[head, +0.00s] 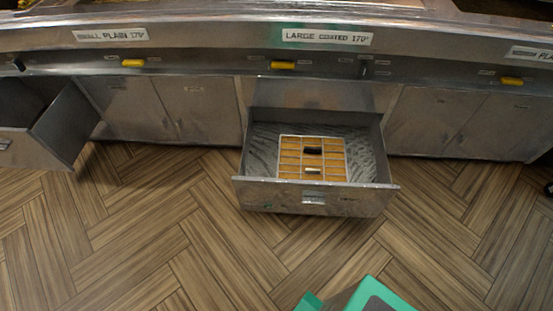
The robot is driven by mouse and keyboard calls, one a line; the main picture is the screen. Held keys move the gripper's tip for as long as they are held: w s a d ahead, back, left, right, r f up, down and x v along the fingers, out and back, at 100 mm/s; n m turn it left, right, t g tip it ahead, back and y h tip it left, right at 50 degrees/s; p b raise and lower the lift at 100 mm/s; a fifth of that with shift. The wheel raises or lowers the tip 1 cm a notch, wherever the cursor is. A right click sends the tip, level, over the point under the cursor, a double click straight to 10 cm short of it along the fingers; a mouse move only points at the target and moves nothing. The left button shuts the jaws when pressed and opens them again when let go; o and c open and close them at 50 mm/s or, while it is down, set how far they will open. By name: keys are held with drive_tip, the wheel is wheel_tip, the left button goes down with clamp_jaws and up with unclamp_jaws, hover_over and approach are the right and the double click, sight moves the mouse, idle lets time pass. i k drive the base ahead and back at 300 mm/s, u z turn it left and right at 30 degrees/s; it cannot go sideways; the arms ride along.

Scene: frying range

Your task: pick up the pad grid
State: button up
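A flat grid (298,162) with a pale frame and orange-yellow cells lies in an open metal drawer (313,196) below the middle of the range; I take it to be the pad grid. A small black piece (312,150) and a small pale piece (313,170) show on the grid, too small to make out. The grid lies flat on the drawer's grey, streaked floor, with bare floor on both sides. My gripper is not in view. A green and dark part at the bottom edge looks like mine.
Another open drawer (62,125) juts out at the left. Closed cabinet doors (440,122) flank the middle drawer. Yellow handles (284,65) line the range front (220,60) under labels, one reading "LARGE COATED 170" (327,37). The wooden floor (150,225) in front is clear.

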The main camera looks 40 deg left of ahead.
sight(309, 150)
drive_tip(key=u, duration=1.25)
drive_tip(key=i, duration=1.05)
